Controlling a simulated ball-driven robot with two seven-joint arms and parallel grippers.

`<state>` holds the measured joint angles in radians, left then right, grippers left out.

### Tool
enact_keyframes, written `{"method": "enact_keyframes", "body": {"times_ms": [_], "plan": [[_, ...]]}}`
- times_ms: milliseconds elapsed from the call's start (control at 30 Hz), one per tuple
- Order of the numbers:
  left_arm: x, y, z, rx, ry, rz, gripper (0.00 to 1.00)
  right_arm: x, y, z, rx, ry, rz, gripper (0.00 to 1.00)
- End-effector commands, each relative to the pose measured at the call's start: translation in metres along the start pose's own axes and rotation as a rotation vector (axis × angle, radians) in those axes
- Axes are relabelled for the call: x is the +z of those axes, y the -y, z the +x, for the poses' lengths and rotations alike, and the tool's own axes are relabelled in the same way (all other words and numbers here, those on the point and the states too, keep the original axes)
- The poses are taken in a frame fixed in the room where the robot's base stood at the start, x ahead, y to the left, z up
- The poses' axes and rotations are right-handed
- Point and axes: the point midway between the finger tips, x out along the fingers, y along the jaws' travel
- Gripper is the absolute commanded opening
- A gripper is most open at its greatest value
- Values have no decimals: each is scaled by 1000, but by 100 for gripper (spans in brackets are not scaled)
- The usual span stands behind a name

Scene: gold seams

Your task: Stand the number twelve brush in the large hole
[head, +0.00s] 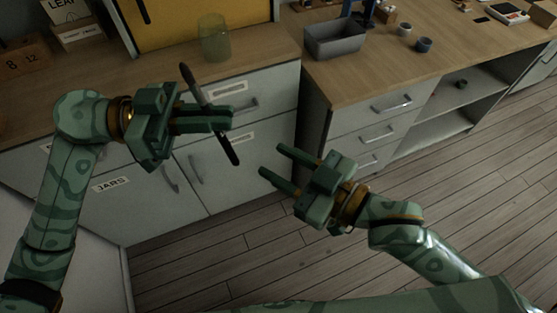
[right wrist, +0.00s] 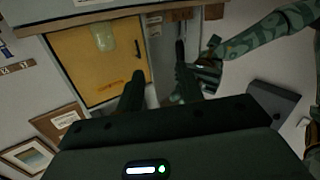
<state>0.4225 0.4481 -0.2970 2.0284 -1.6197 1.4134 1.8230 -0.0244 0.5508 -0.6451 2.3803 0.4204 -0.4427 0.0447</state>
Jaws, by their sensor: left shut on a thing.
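My left gripper (head: 222,118) is shut on a dark, slender brush (head: 222,136). The brush is held at a slant in front of the drawers, with its upper end leaning left. Its number cannot be read. A wooden block (head: 24,66) marked 8 and 12 stands on the counter at the far left, partly cut off by the picture edge; its holes cannot be made out. My right gripper (head: 271,164) is open and empty, to the right of the brush and lower. The brush also shows dark in the right wrist view (right wrist: 180,50).
A green-tinted glass (head: 214,38) stands on the left counter before a yellow panel (head: 170,22). A smaller labelled box (head: 70,25) stands behind the block. A grey bin (head: 335,40) and small cups (head: 424,44) are on the right counter. The floor below is clear.

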Motion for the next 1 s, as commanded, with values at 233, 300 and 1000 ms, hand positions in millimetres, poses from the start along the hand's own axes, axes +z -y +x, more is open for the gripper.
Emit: {"method": "enact_keyframes", "body": {"times_ms": [233, 300, 1000], "plan": [[0, 0, 0, 0, 0, 0, 0, -51, 23, -14, -60, -92, 26, 37], [0, 0, 0, 0, 0, 0, 0, -50, 24, -13, -64, -83, 34, 37], [0, 0, 0, 0, 0, 0, 0, -58, 30, 96, -61, -78, 33, 37]]}}
